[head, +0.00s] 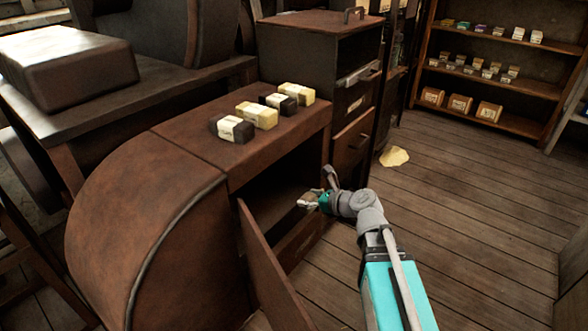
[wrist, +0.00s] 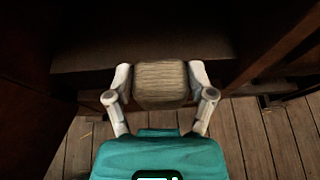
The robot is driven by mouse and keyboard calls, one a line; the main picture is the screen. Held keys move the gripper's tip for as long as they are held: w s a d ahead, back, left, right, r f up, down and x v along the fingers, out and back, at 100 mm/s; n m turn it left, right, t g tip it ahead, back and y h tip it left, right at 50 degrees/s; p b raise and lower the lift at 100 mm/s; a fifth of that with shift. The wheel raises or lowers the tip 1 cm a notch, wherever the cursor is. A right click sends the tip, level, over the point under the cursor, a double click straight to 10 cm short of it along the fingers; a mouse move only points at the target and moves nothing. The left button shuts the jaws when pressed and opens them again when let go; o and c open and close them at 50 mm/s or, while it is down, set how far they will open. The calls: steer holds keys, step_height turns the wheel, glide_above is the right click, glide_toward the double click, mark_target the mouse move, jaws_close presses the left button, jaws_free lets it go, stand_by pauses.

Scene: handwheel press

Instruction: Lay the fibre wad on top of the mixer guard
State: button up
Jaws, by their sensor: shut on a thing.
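The fibre wad (wrist: 160,85) is a tan, grooved block in the wrist view. My gripper (wrist: 160,84) is shut on it, with one finger at each side. In the head view my gripper (head: 318,192) is at the mouth of an open compartment, and the wad is small and hard to make out there. What looks like the mixer guard is the brown, rounded metal housing (head: 145,225) on the left, with a flat top; I cannot be sure of its name. The wad is apart from that top, lower and to the right.
Several dark and cream bars (head: 256,115) stand in a row on the flat top. An open door (head: 268,270) hangs left of my gripper. A drawer cabinet (head: 345,115) stands behind. A yellowish heap (head: 394,156) lies on the otherwise clear floor (head: 470,215) at right.

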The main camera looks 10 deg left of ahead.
step_height(320, 180, up, 49)
steer(key=p, duration=4.8)
steer(key=shift+p, duration=0.35)
steer(key=shift+w+d, duration=0.1)
